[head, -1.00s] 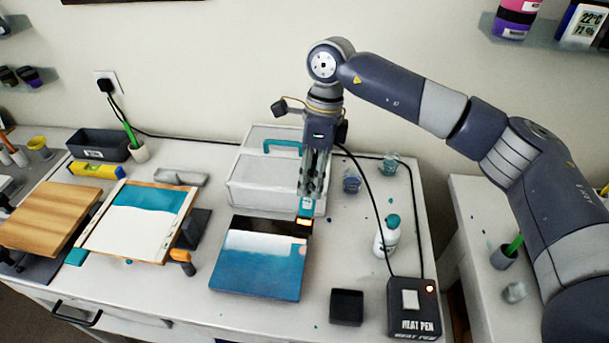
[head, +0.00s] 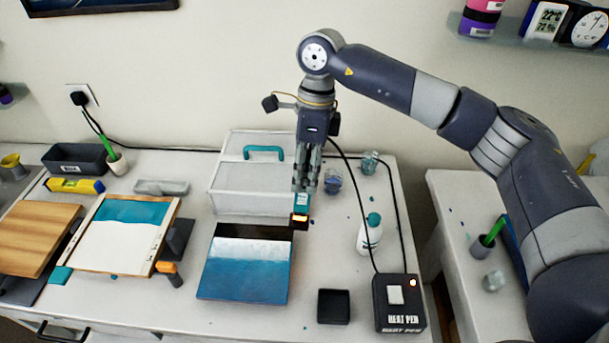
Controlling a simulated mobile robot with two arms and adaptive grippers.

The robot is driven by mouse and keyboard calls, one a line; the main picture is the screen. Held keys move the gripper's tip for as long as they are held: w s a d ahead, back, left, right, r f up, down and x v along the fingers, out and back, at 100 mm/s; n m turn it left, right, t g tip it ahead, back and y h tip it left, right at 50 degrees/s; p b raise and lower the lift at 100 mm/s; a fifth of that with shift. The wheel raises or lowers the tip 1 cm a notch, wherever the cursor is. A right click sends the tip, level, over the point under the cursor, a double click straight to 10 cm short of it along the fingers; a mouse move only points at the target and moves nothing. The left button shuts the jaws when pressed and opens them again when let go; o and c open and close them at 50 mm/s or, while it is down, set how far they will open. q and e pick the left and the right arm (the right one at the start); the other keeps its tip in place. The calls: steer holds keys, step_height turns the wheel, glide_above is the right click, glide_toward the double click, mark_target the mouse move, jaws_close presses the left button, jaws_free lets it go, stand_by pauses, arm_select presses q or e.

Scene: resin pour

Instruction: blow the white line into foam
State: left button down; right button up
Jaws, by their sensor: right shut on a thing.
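The square board (head: 240,284) lies on the table, with a dark band along its far edge, a white line (head: 250,251) below it, and blue resin nearer me. The white shows soft, uneven edges where it meets the blue. My right gripper (head: 305,187) points down and is shut on the heat pen (head: 302,202), a teal tool with a glowing orange tip. The tip is by the board's far right corner; whether it touches is unclear. The cable runs to the heat pen box (head: 399,304), whose red light is on. My left gripper is not in view.
A white case with a teal handle (head: 224,181) stands behind the board. A bottle (head: 369,236), cups (head: 333,181) and a black tray (head: 334,306) stand to the right. A framed white and teal panel (head: 124,247) and wooden board (head: 36,238) lie left.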

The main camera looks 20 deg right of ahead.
mark_target(309, 150)
steer(key=shift+w+d+r+p, duration=0.15)
steer(key=shift+r+p, duration=0.3)
steer(key=shift+r, duration=0.55)
steer(key=shift+w+d+r+p, duration=0.15)
steer(key=shift+r+p, duration=0.35)
steer(key=shift+r, duration=0.5)
steer(key=shift+w+d+r+p, duration=0.15)
steer(key=shift+r+p, duration=0.3)
steer(key=shift+r, duration=0.55)
